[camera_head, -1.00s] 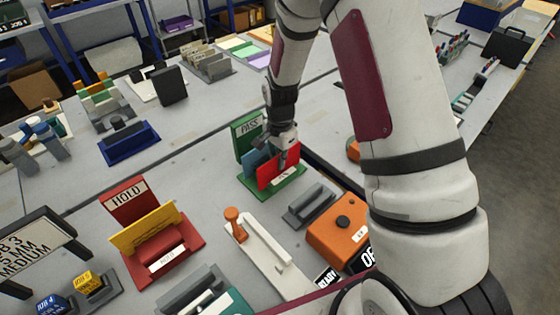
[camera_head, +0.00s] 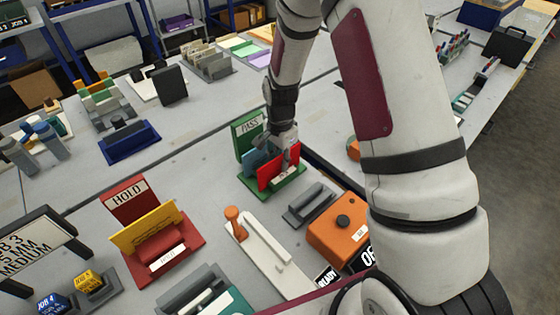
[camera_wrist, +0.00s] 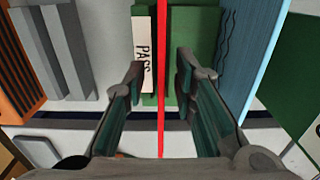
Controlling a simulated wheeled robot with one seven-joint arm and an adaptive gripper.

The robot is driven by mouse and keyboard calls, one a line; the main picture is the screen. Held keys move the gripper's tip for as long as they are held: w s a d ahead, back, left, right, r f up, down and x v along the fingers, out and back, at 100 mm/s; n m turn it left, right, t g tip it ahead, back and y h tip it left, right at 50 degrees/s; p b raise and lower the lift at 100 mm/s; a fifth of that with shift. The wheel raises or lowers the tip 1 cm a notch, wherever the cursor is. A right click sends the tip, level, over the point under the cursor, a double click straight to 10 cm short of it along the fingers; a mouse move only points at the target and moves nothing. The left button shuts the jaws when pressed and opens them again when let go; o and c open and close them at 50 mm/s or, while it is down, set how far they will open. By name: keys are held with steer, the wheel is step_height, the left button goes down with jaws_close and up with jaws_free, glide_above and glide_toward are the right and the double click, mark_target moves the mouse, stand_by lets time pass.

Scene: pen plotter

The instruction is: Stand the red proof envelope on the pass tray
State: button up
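The red proof envelope (camera_head: 267,177) stands upright on the green pass tray (camera_head: 263,196), in front of its PASS backboard (camera_head: 247,131). In the wrist view the envelope (camera_wrist: 161,110) is a thin red strip seen edge-on. My gripper (camera_wrist: 160,75) has its fingers on either side of this strip, with a visible gap on both sides, so it is open around it. In the head view my gripper (camera_head: 286,150) is at the envelope's upper right part. A blue envelope (camera_head: 254,161) stands between the red one and the backboard; it also shows in the wrist view (camera_wrist: 255,55).
A grey holder (camera_head: 310,205) and an orange box (camera_head: 338,234) stand close in front of the tray. A red HOLD tray (camera_head: 187,246) with a yellow envelope (camera_head: 146,228) is at left. A white lever device (camera_head: 265,255) lies between.

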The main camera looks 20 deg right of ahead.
steer(key=s+r+n+t, duration=0.1)
steer(key=s+r+n, duration=0.3)
steer(key=r, duration=0.9)
steer(key=s+r+n+t, duration=0.15)
steer(key=s+r, duration=0.45)
steer(key=r, duration=0.7)
steer(key=s+r+n+t, duration=0.1)
steer(key=s+r+n, duration=0.2)
steer(key=s, duration=0.4)
steer(key=s+r+n+t, duration=0.1)
steer(key=s+r+n, duration=0.2)
steer(key=s+n, duration=0.2)
steer(key=shift+s+d, duration=0.15)
steer(key=shift+s, duration=1.65)
steer(key=shift+r, duration=0.1)
